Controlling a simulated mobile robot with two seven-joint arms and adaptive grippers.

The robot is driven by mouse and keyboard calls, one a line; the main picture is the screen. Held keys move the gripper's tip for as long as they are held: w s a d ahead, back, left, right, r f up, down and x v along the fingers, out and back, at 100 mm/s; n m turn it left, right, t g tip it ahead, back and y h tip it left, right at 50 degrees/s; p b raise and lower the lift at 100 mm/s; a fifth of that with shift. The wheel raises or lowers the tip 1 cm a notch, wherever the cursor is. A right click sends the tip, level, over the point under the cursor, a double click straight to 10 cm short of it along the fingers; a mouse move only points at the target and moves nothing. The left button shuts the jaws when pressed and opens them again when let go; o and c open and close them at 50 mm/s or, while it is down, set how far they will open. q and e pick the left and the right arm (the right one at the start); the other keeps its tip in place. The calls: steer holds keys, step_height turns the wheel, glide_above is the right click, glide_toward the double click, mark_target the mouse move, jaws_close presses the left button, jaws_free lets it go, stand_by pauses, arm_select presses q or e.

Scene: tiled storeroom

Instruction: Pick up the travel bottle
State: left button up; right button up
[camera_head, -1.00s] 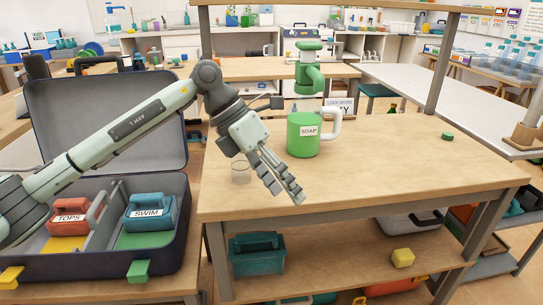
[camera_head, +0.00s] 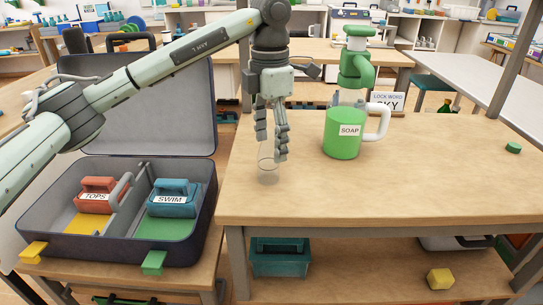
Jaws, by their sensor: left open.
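A small clear container (camera_head: 268,174), which looks like the travel bottle, stands on the wooden table near its left front edge. It is see-through and its outline is faint. My left gripper (camera_head: 271,146) points down, open and empty, with its fingers just above and behind the container's top in the picture. I cannot tell whether the fingertips reach around it. The green SOAP dispenser (camera_head: 343,140) with a pump and a pale handle stands to the right of the gripper. My right gripper is out of view.
A green cap (camera_head: 513,148) lies on the table at the right. An open suitcase (camera_head: 110,248) at the left holds the red TOPS case (camera_head: 98,205) and the blue SWIM case (camera_head: 172,206). A LOCK WORD card (camera_head: 388,101) stands behind the dispenser. The table's front middle is clear.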

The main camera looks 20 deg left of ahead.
mark_target(268, 165)
arm_select(q)
steer(key=shift+s+f, duration=0.1)
steer(key=shift+f, duration=0.7)
steer(key=f, duration=0.4)
steer(key=shift+a+f+p, duration=0.2)
steer(key=shift+f+p, duration=0.2)
steer(key=shift+c, duration=0.3)
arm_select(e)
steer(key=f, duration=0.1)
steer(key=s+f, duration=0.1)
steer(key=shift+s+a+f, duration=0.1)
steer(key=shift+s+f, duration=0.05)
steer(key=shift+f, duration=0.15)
arm_select(q)
steer(key=shift+c, duration=1.1)
steer(key=c, duration=0.9)
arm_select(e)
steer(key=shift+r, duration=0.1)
arm_select(q)
steer(key=shift+r, duration=0.1)
